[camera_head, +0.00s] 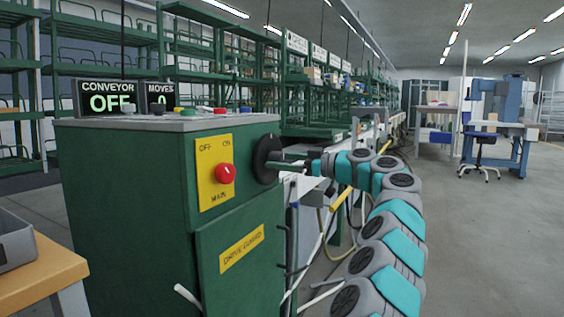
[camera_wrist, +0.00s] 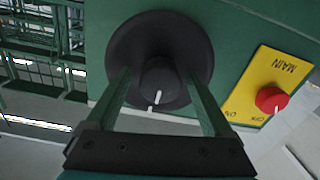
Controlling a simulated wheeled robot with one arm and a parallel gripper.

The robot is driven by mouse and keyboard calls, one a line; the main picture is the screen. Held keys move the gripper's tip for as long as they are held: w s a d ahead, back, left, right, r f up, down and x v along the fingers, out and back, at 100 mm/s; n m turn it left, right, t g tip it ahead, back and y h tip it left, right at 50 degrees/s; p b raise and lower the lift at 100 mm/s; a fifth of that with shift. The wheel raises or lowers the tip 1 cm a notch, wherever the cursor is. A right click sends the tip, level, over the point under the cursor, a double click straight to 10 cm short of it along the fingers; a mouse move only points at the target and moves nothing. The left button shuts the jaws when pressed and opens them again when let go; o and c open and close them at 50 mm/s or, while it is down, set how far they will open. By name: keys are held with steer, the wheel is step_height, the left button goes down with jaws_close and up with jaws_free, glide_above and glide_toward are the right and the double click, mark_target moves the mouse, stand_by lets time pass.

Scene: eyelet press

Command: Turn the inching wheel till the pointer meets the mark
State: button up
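The inching wheel is a dark round disc (camera_head: 267,160) on the side of the green press cabinet (camera_head: 130,190). In the wrist view the disc (camera_wrist: 125,45) has a raised dark hub (camera_wrist: 157,78) with a white pointer line (camera_wrist: 157,97). A short white mark (camera_wrist: 150,108) sits near the disc's lower rim, slightly left of the pointer; the two look close but apart. My gripper (camera_head: 287,164) is at the wheel. In the wrist view my gripper (camera_wrist: 158,76) is open, with a finger on each side of the hub and gaps visible.
A yellow MAIN plate (camera_head: 215,165) with a red knob (camera_head: 225,173) is beside the wheel. A display (camera_head: 108,98) reads CONVEYOR OFF, and another (camera_head: 161,97) reads MOVES 0. Cables hang below my arm. An orange-topped table (camera_head: 45,270) is at lower left. Open floor lies right.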

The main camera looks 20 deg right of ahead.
jaws_close()
stand_by(0.5)
